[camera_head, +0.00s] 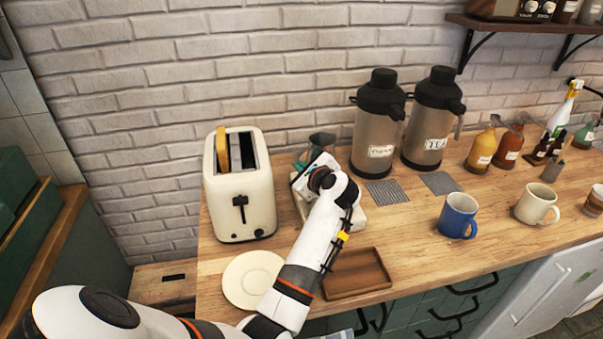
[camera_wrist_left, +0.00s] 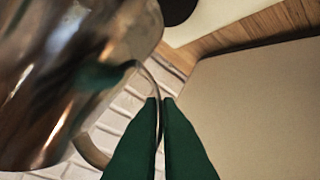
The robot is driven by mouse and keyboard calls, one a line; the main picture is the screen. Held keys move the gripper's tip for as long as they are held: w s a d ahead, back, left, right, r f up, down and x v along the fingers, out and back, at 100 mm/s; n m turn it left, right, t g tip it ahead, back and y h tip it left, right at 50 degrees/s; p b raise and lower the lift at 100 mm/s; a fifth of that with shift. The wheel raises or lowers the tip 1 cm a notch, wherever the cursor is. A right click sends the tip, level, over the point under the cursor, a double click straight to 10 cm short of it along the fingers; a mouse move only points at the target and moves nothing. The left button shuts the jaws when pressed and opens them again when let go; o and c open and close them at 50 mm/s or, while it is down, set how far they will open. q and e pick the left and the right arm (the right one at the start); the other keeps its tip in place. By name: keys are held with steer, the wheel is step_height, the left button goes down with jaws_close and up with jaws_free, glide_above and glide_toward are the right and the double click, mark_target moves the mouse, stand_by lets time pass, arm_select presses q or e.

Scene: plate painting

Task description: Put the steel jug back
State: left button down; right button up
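The shiny steel jug (camera_wrist_left: 62,75) fills the left of the left wrist view, seen close up. Its handle curves down to the dark green fingertips of my left gripper (camera_wrist_left: 161,108). The fingers are nearly together, with the thin handle between them. In the head view my left gripper (camera_head: 303,163) is beside the toaster, and its fingers are mostly hidden by the wrist. A small dark part of the jug (camera_head: 322,140) seems to show behind it. What lies under the jug is hidden. My right gripper is not in view.
A cream toaster (camera_head: 240,200) stands close left of my gripper. A pale base (camera_head: 357,218) lies under my forearm. Two tall dispensers (camera_head: 378,130) stand behind right. A cream plate (camera_head: 245,282), brown tray (camera_head: 357,274) and blue mug (camera_head: 457,216) are nearer the front edge.

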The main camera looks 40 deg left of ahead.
arm_select(q)
steer(key=shift+f, duration=1.25)
steer(key=c, duration=1.6)
jaws_free()
